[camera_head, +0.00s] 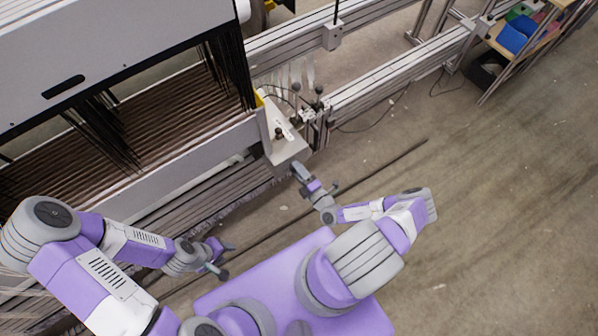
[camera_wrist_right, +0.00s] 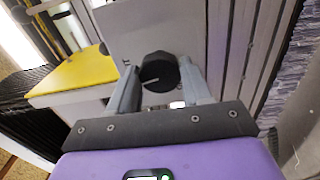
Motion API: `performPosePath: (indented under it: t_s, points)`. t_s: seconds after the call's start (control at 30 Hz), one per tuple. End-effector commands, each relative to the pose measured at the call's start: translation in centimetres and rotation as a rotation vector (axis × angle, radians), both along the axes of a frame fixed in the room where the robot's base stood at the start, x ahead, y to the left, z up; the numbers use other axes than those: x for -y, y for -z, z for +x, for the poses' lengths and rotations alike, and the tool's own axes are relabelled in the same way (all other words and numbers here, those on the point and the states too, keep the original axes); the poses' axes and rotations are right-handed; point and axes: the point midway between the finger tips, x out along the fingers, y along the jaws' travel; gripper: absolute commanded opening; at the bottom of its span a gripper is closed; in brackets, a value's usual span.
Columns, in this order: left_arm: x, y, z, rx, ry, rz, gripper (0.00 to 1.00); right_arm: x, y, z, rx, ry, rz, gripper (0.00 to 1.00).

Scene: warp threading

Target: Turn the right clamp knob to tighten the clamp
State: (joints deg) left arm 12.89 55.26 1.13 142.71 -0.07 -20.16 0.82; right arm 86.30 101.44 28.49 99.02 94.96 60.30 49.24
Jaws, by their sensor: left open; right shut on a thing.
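The right clamp knob (camera_wrist_right: 159,72) is black and round, with a pale line on its face. It sits in front of a grey plate (camera_wrist_right: 130,30) in the right wrist view. My right gripper (camera_wrist_right: 158,85) has one finger on each side of the knob and is shut on it. In the head view my right gripper (camera_head: 300,172) reaches the lower end of the grey bracket at the machine's corner and hides the knob. My left gripper (camera_head: 226,262) is open and empty, low in front of the machine and away from the clamp.
The loom frame (camera_head: 180,160) with its rows of dark warp threads fills the left. A yellow-topped block (camera_wrist_right: 68,75) is left of the knob in the wrist view. Metal rails (camera_head: 400,75) run to the upper right. The floor (camera_head: 480,200) at right is clear.

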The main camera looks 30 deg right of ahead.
Motion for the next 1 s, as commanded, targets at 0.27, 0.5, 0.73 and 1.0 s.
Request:
performPosePath:
  t_s: [0.27,0.5,0.73,1.0]
  points:
    - [0.0,0.31,0.0,0.0,0.0,0.0,0.43,-0.01,0.07,-0.05,-0.007,0.0,0.078,0.18]
    - [0.0,0.33,0.01,0.0,0.0,0.0,0.43,-0.03,0.04,-0.05,-0.008,-0.001,0.092,0.18]
    - [0.0,0.32,0.01,0.0,0.0,0.0,0.43,-0.03,0.05,-0.05,-0.009,-0.001,0.091,0.18]
    - [0.0,0.32,0.0,0.0,0.0,0.0,0.43,-0.02,0.03,-0.03,-0.008,-0.001,0.09,0.74]
